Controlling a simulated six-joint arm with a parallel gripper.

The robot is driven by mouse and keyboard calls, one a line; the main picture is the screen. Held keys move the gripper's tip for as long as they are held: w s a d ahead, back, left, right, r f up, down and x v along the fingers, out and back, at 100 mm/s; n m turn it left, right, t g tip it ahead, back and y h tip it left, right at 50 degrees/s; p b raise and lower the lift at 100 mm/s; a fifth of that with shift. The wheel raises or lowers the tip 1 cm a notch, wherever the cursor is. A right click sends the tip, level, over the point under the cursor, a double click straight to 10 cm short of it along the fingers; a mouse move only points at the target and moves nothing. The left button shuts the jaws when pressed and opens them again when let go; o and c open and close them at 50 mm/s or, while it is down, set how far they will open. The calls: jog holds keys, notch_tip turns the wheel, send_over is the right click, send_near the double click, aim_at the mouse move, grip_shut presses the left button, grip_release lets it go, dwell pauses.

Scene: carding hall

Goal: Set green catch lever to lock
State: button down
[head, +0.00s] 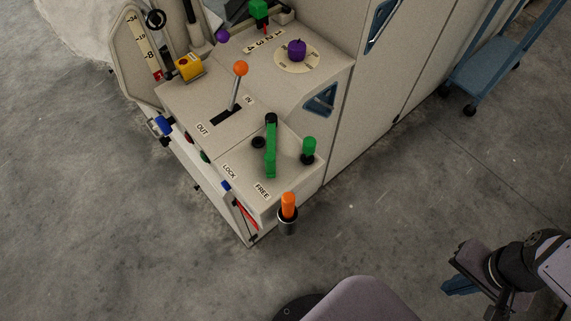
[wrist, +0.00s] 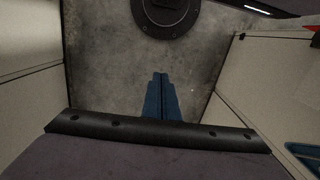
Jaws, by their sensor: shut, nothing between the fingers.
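The green catch lever (head: 270,152) stands on the lower front top of the pale machine, with a black upper end. Its lower green end is close to the FREE label (head: 262,191), and the LOCK label (head: 229,172) lies to its left. A round black knob (head: 258,142) is beside it. My gripper (head: 460,287) is at the lower right of the head view, well away from the lever over the floor. In the wrist view its blue fingers (wrist: 161,95) are together with nothing between them. The lever does not show in the wrist view.
A green knob (head: 309,147) stands right of the lever, and an orange handle (head: 288,205) at the front corner. An orange-ball lever (head: 240,69) rises behind, by IN and OUT labels. A blue cart (head: 490,60) is at upper right. Floor between gripper and machine is clear.

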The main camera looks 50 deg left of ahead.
jog(key=s+a+f+m+g+y+b, duration=0.1)
jog(key=s+a+f+m+g, duration=0.2)
jog(key=a+f, duration=0.35)
jog(key=s+a+f+g+y+b, duration=0.2)
jog(key=s+a+f+g, duration=0.1)
jog(key=a+f+g, duration=0.3)
jog(key=w+a+r+m+y, duration=0.2)
jog(key=a+r+y, duration=0.1)
jog(key=a, duration=0.3)
jog(key=w+a+r+m+y, duration=0.2)
jog(key=a, duration=0.4)
jog(key=w+a+r+m+g+y, duration=0.1)
jog(key=a+r+m+y, duration=0.1)
jog(key=r, duration=0.4)
jog(key=w+a+r+m+y, duration=0.1)
jog(key=a+r+y, duration=0.2)
jog(key=r, duration=0.3)
jog(key=shift+w+r+m+g+y, duration=0.25)
jog(key=shift+r+m+g+y, duration=0.15)
jog(key=shift+y, duration=0.1)
jog(key=shift+p, duration=0.3)
